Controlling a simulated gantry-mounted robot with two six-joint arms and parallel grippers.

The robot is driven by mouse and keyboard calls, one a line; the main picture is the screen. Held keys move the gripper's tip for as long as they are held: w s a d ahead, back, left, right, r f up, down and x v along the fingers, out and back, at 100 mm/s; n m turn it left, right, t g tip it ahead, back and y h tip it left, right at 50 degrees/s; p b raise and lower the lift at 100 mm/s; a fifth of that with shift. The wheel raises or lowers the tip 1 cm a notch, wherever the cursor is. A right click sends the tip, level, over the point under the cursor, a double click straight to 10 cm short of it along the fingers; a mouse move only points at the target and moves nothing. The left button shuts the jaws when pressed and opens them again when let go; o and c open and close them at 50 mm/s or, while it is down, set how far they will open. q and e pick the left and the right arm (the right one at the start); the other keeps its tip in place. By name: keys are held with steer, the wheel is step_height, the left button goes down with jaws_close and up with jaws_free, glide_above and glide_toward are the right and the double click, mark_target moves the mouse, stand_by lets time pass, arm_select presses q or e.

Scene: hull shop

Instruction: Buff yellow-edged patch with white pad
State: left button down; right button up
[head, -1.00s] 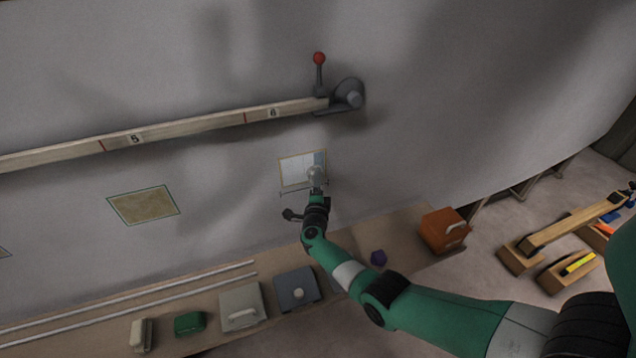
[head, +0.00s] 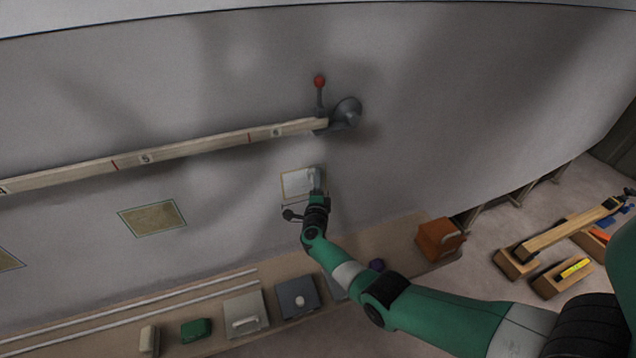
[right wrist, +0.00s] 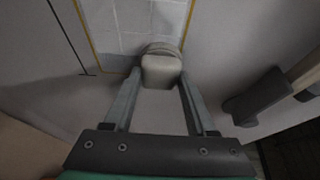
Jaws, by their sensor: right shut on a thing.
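The yellow-edged patch (head: 293,184) is a small pale square on the grey hull wall, below the right end of the rail. In the right wrist view its yellow border and whitish, faintly gridded surface (right wrist: 133,22) show ahead of the fingers. My right gripper (head: 316,188) is at the right side of this patch. In the right wrist view the gripper (right wrist: 160,88) is shut on an off-white block-like pad (right wrist: 161,70), at the patch's lower edge. I cannot tell whether the pad touches the wall. My left gripper is not in view.
A numbered rail (head: 200,146) with a red-knobbed lever (head: 319,82) crosses the wall above. A brown patch (head: 153,218) is to the left. The shelf below holds a green block (head: 196,329), a grey-handled block (head: 245,314), a blue-grey block (head: 291,297) and an orange block (head: 439,238).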

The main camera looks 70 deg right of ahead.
steer(key=shift+r+p, duration=1.25)
steer(key=shift+r, duration=0.3)
step_height(320, 180, down, 13)
steer(key=b, duration=1.2)
steer(key=o, duration=0.7)
steer(key=shift+a, duration=0.1)
steer(key=shift+c, duration=0.2)
steer(key=shift+r, duration=0.1)
steer(key=c, duration=0.7)
steer(key=shift+o, duration=0.2)
